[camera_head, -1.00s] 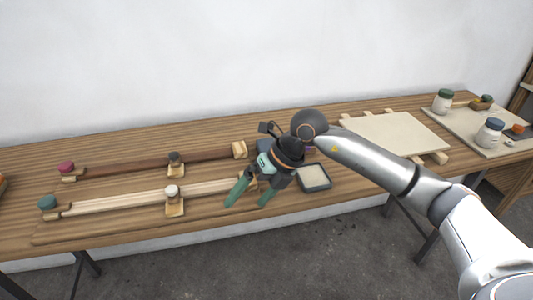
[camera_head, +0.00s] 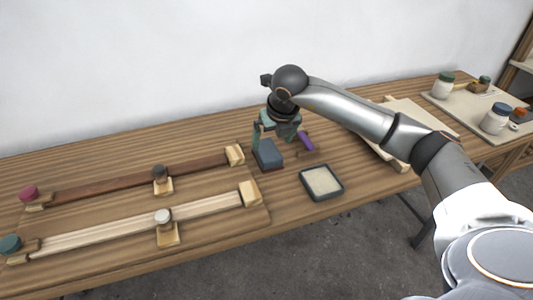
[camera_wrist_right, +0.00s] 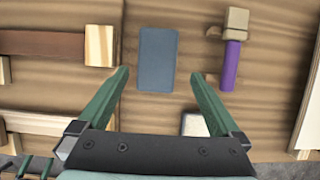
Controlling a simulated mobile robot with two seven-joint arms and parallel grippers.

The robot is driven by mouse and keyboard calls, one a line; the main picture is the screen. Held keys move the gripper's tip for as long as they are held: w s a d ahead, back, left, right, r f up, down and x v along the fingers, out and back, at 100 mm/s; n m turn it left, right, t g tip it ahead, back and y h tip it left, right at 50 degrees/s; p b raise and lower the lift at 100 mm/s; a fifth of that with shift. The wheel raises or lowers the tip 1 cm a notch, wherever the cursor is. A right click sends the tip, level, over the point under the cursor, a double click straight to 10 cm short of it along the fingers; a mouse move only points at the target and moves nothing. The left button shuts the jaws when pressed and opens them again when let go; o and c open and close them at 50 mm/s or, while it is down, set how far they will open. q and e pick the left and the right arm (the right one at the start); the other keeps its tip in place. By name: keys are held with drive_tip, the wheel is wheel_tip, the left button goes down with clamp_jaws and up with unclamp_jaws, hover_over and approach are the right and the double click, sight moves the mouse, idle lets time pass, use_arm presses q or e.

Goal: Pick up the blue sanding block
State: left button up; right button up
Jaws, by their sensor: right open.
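The blue sanding block (camera_head: 268,155) is a grey-blue block on the plywood bench, left of the dark tray in the head view. In the right wrist view the block (camera_wrist_right: 157,59) lies flat, beyond and between the open fingertips. My right gripper (camera_head: 277,138) is above and just behind the block, pointing down. In the right wrist view my right gripper (camera_wrist_right: 160,75) has its two green fingers spread wide with nothing between them. The fingers look apart from the block. My left gripper is not in view.
A purple-handled mallet (camera_wrist_right: 232,50) lies right of the block. A dark-rimmed tray (camera_head: 321,182) with pale contents is in front of it. Wooden strips with clamp blocks (camera_head: 235,155) lie to the left. A pale board (camera_head: 425,117) and jars (camera_head: 495,118) are at the right.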

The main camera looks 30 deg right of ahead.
sight(267, 149)
drive_tip(key=x, duration=0.5)
drive_tip(key=shift+w+a+f, duration=0.1)
drive_tip(key=shift+w+f, duration=0.2)
drive_tip(key=shift+w, duration=0.15)
drive_tip(key=shift+w+f, duration=0.1)
drive_tip(key=shift+f, duration=0.1)
drive_tip(key=shift+f, duration=0.2)
drive_tip(key=c, duration=1.4)
drive_tip(key=shift+r, duration=0.1)
